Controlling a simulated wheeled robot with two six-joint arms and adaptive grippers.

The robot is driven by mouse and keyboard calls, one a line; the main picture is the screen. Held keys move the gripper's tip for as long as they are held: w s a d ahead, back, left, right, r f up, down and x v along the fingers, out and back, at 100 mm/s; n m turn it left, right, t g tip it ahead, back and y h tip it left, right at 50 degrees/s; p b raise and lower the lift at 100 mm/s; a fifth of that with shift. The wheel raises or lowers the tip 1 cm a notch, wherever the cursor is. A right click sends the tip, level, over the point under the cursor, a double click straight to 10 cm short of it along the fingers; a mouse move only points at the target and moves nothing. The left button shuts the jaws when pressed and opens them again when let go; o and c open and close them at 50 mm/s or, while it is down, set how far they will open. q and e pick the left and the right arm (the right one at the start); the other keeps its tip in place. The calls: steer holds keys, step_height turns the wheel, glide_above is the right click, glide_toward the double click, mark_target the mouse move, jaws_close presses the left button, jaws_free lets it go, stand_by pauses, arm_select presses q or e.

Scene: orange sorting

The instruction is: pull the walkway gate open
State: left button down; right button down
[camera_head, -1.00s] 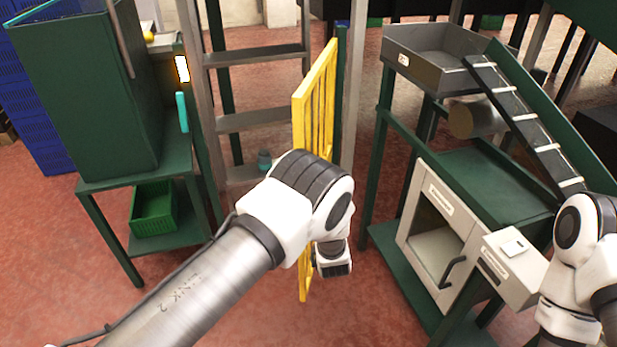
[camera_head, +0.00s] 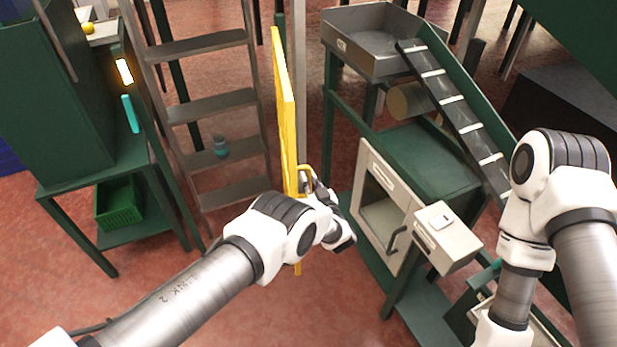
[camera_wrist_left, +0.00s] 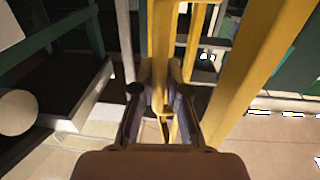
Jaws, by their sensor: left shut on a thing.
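The yellow walkway gate (camera_head: 284,105) stands nearly edge-on to me in the head view, beside an upright post to the right of the metal steps. Its yellow handle (camera_head: 303,170) sticks out to the right. My left gripper (camera_head: 308,184) is at this handle, partly hidden by my own wrist. In the left wrist view, the fingers of my left gripper (camera_wrist_left: 160,88) are shut around a yellow bar, the handle, with the gate's frame (camera_wrist_left: 262,60) just to the right. My right arm is at the right of the head view; its gripper is out of the picture.
Metal steps (camera_head: 205,106) rise left of the gate. A teal item (camera_head: 220,147) sits on one step. A green stand with a green crate (camera_head: 119,203) is at the left. A green machine frame with a grey door (camera_head: 385,205) and conveyor (camera_head: 455,110) is close on the right. Red floor is clear in front.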

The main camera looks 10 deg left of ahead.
arm_select(q)
steer(key=shift+w+a+r, duration=0.1)
steer(key=shift+r, duration=0.15)
steer(key=c, duration=1.2)
jaws_free()
steer(key=shift+f, duration=0.2)
